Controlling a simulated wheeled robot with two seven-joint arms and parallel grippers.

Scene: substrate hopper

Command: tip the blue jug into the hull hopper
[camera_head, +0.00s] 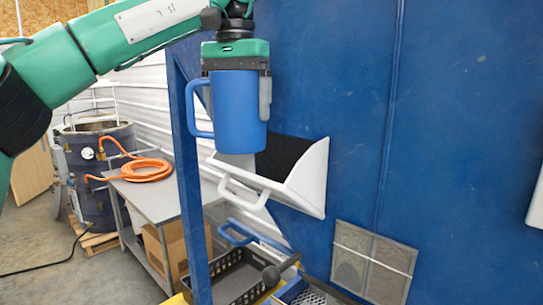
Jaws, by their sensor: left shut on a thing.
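The blue jug (238,115) hangs upright in the upper middle of the head view, its handle (197,108) to the left. My left gripper (238,85) comes down from above and is shut on the jug, with a finger along each side of its upper part. The hull hopper (302,180) is a white tilted chute with a dark inside and a white handle, on the big blue wall. The jug is in front of and above the hopper's left part and hides some of it. Whether they touch I cannot tell. My right gripper is not in view.
A blue post (190,180) stands just left of the jug. Below are a black crate (238,278) and a blue handle (238,234). A grey table (150,200) with an orange hose (147,170) and a dark drum (98,175) stand at left. A vent (372,264) is at lower right.

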